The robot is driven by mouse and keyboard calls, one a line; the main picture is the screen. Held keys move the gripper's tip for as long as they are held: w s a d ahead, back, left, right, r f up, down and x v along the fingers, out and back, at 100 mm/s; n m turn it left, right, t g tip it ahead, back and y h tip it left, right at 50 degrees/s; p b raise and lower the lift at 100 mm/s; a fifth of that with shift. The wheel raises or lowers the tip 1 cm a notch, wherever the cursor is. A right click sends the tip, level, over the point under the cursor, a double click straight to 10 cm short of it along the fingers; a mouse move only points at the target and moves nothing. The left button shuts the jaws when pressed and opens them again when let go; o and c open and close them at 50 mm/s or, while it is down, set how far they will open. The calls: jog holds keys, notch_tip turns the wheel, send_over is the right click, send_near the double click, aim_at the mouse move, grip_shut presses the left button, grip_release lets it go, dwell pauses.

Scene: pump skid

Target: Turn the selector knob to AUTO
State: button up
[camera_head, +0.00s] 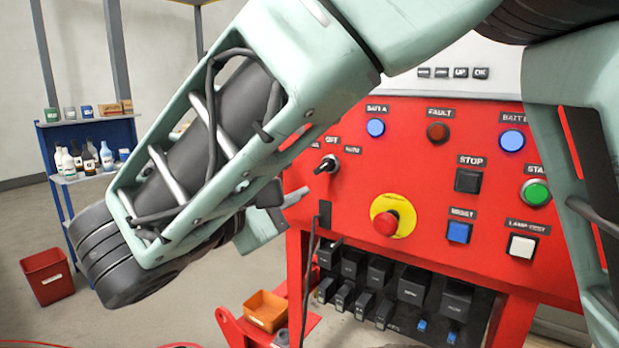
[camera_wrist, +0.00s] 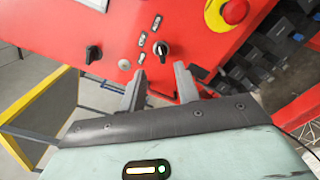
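The selector knob (camera_head: 327,164) is a black knob on the red control panel (camera_head: 400,155), with small labels around it that are hard to read. In the wrist view the selector knob (camera_wrist: 161,48) stands just beyond the gap between my fingertips, with three small labels to its left and above. I cannot tell which label it points at. My gripper (camera_wrist: 161,72) is open and empty, its two grey fingers apart and facing the panel. I see no contact with the knob. In the head view my arm hides most of my gripper (camera_head: 300,194), which is below and left of the knob.
A second black knob (camera_wrist: 93,53) is left of the selector in the wrist view. A red emergency button (camera_head: 387,222) on a yellow ring is to the lower right. STOP (camera_head: 468,181) and other buttons are farther right. Black components (camera_head: 385,285) sit below the panel.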

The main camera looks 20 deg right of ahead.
jog(key=v, duration=0.7)
jog(key=shift+b, duration=0.35)
jog(key=s+d+f+g+y, duration=0.1)
jog(key=d+f+g+y, duration=0.25)
jog(key=d+f, duration=0.3)
jog(key=s+f+m+g+y, duration=0.7)
jog(key=s+f+y, duration=0.4)
jog(key=s+f, duration=0.2)
jog(key=shift+s+d+f+y+p, duration=0.35)
jog(key=shift+s+d+f+p, duration=0.1)
jog(key=shift+s, duration=0.25)
